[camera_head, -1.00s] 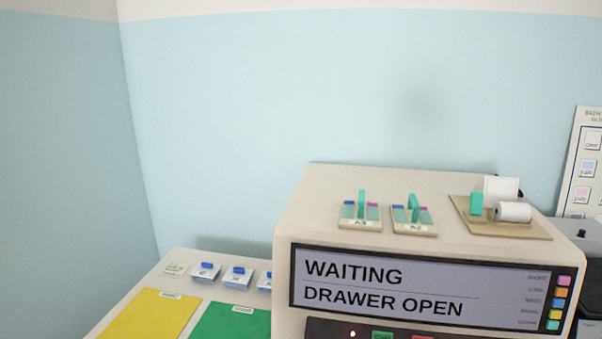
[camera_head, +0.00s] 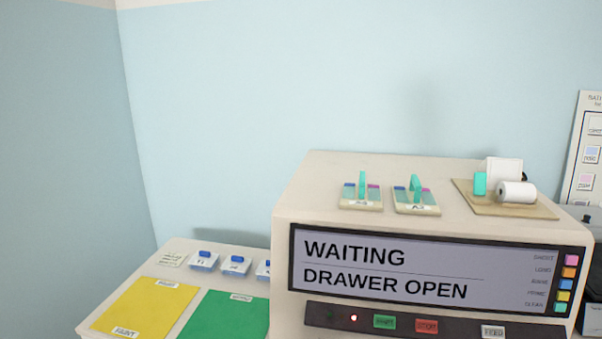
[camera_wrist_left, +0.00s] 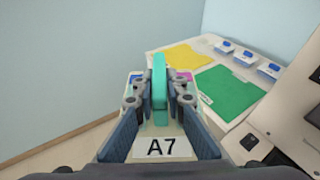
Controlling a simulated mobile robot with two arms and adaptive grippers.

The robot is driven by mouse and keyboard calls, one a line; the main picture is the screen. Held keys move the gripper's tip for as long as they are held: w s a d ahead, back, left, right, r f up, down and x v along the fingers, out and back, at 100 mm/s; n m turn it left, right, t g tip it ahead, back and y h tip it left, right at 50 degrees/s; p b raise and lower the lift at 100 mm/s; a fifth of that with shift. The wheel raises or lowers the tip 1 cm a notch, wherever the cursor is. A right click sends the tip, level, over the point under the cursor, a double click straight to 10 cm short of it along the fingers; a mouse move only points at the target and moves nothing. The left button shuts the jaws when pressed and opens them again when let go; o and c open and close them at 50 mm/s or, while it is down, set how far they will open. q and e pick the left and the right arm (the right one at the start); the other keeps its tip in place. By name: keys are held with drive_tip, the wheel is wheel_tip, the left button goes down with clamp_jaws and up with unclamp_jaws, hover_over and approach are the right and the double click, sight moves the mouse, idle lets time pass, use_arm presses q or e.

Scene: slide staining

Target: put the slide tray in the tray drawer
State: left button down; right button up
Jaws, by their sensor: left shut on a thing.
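My left gripper (camera_wrist_left: 160,97) shows in the left wrist view, shut on the upright green handle of a slide tray (camera_wrist_left: 160,148) labelled A7. The tray is held up in the air, with blue and magenta marks at its far corners. The staining machine (camera_head: 290,215) stands at the right in the head view, and its screen (camera_head: 420,270) reads WAITING, DRAWER OPEN. The tray drawer itself is not clearly in view. Neither gripper shows in the head view.
Two other slide trays (camera_head: 361,198) (camera_head: 415,200) with green handles sit on top of the machine, beside a paper roll holder (camera_head: 510,207). Left of the machine, a table holds a yellow mat (camera_head: 148,305), a green mat (camera_head: 228,316) and several blue-topped blocks (camera_head: 204,260).

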use_arm(q)
drive_tip(key=shift+w+a+r+m+t+h, duration=0.1)
drive_tip(key=shift+m+t+h, duration=0.45)
drive_tip(key=shift+w+a+r+m+t+h, duration=0.1)
drive_tip(key=shift+m+t+h, duration=0.45)
drive_tip(key=shift+s+d+f+m+t+h, duration=0.1)
drive_tip(key=shift+s+m+t+h, duration=0.1)
drive_tip(key=shift+m+h, duration=0.25)
drive_tip(key=shift+s+d+f+m+t+h, duration=0.1)
drive_tip(key=shift+m+t+h, duration=0.1)
drive_tip(key=shift+m+h, duration=0.2)
drive_tip(key=shift+w, duration=0.15)
